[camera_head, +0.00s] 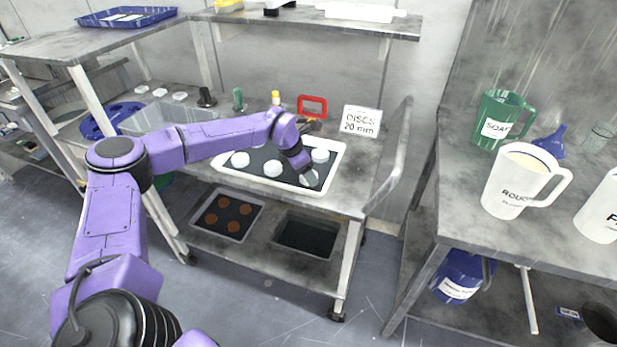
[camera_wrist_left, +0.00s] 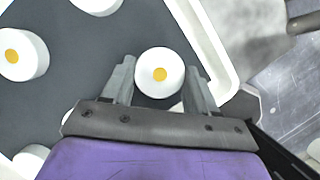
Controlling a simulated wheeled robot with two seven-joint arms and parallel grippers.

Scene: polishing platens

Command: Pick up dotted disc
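In the left wrist view, a white round disc with an orange-yellow dot (camera_wrist_left: 159,72) lies between the spread fingers of my left gripper (camera_wrist_left: 160,80). The fingers flank it closely; I cannot tell whether they touch it. A second dotted white disc (camera_wrist_left: 24,55) lies further left. In the head view my left gripper (camera_head: 307,172) is low over the right front of a white-rimmed tray with a dark floor (camera_head: 270,190), beside a white disc (camera_head: 309,179). Dots cannot be made out there. My right gripper is not in view.
Other white discs (camera_head: 240,159) lie in the tray. A sign reading "DISCS 20 mm" (camera_head: 361,121) and a red frame (camera_head: 312,106) stand behind it. The bench's metal side rail (camera_head: 398,150) is to the right. Pitchers (camera_head: 524,180) stand on the right table.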

